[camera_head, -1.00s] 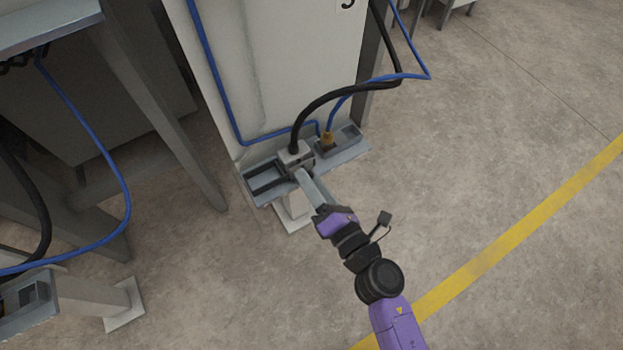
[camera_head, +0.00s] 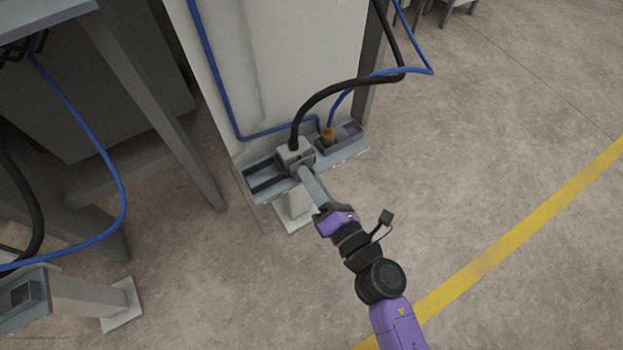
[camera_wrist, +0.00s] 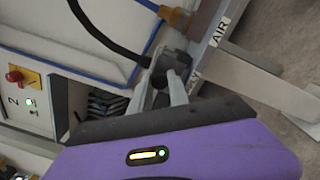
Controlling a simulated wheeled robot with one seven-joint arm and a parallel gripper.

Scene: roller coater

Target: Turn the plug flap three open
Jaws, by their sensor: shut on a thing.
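A grey plug housing with its flap (camera_head: 297,158) sits on the socket strip (camera_head: 262,178) at the foot of the white cabinet. A thick black cable (camera_head: 330,92) rises from it. My gripper (camera_head: 304,172) reaches in from the front right, with its fingertips against the front of the housing. In the wrist view the two long fingers of my gripper (camera_wrist: 163,82) close around a dark grey part of the flap (camera_wrist: 174,62). The fingers hide part of it, and I cannot tell the flap's exact angle.
A brass fitting (camera_head: 328,136) with a blue hose stands just right of the housing. It also shows in the wrist view (camera_wrist: 174,17) near an "AIR" label. A red knob (camera_wrist: 15,76) is at the left there. Floor at the right is clear.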

